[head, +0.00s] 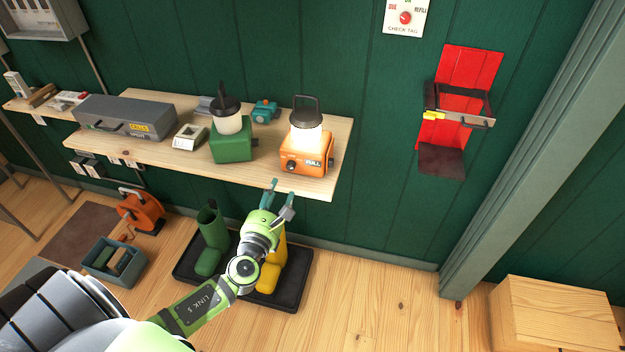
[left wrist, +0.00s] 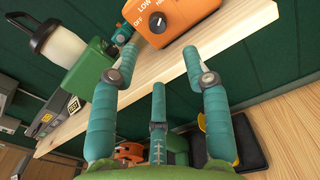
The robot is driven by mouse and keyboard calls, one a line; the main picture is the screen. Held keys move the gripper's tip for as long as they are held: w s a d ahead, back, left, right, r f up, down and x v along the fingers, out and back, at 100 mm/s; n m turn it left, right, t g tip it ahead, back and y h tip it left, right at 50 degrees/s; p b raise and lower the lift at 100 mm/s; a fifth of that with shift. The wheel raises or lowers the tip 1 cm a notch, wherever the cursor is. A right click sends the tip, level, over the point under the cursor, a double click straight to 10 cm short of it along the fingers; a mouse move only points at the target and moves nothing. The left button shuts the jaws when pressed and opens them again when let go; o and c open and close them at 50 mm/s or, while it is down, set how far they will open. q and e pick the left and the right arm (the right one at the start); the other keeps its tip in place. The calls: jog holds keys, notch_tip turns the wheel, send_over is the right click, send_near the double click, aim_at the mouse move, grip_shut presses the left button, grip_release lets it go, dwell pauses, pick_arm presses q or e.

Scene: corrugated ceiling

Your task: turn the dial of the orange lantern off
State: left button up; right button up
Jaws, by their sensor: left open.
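The orange lantern (head: 308,151) stands upright near the right end of the wooden shelf, its white globe glowing. In the left wrist view the orange lantern (left wrist: 183,15) shows only in part, at the top. Its black dial (left wrist: 157,22) sits on the front among the words OFF, LOW and a partly cut-off third label. The exact dial setting is too small to tell. My left gripper (head: 279,191) is open and empty, just below and in front of the shelf edge, apart from the lantern. In the left wrist view its teal fingers (left wrist: 160,70) are spread. My right gripper is not in view.
A green lantern (head: 232,146), unlit, stands left of the orange one, with a small teal object (head: 265,110) behind. A grey toolbox (head: 125,117) lies farther left. The shelf's front edge (head: 250,176) lies between my gripper and the lantern. Boots (head: 211,243) stand on a tray below.

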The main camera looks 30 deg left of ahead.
aim_at(290, 168)
pick_arm(q)
jog(key=shift+m, duration=0.3)
jog(key=x, duration=0.4)
jog(key=r+x, duration=0.1)
jog(key=x, duration=0.1)
jog(key=shift+w+d, duration=0.15)
jog(key=shift+w, duration=0.65)
grip_shut()
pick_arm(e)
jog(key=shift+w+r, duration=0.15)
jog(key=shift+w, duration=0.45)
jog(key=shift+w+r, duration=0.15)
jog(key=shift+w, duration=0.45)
